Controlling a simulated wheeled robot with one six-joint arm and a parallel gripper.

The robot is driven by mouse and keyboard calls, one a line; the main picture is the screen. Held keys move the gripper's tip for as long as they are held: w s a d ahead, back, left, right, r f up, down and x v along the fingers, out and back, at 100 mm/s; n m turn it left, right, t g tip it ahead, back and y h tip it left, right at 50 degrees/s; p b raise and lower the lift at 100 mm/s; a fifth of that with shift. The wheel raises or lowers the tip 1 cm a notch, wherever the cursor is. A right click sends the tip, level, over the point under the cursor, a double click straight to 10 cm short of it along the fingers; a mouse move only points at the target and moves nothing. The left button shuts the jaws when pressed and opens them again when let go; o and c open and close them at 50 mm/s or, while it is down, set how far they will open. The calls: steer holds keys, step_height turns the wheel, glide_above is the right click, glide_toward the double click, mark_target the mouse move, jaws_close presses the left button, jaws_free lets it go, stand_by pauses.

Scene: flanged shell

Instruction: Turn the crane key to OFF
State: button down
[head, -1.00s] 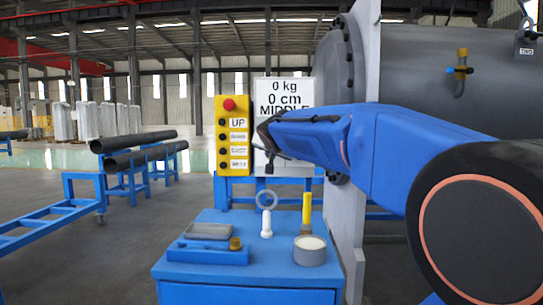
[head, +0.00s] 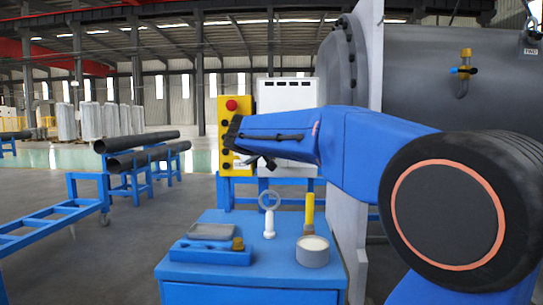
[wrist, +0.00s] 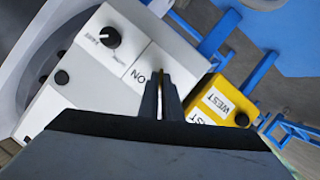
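In the wrist view the two dark fingers of my gripper (wrist: 161,90) are close together at a white panel (wrist: 75,105). An ON label (wrist: 137,74) is on the panel just left of the fingers. Any OFF label and the key's lower part are hidden. In the head view the arm's dark end covers part of the yellow button box (head: 225,160), beside the white display box (head: 288,92). The display is blank.
A black knob (wrist: 110,37) and a round black button (wrist: 61,77) are left of my fingers.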

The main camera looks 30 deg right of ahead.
steer(key=shift+f+n+h, duration=0.2)
steer(key=shift+n+h, duration=0.4)
steer(key=shift+n, duration=0.2)
steer(key=c, duration=2)
jaws_free()
steer(key=shift+a+r, duration=0.1)
steer(key=shift+a, duration=0.05)
steer(key=v, duration=1.7)
steer(key=shift+a+r, duration=0.1)
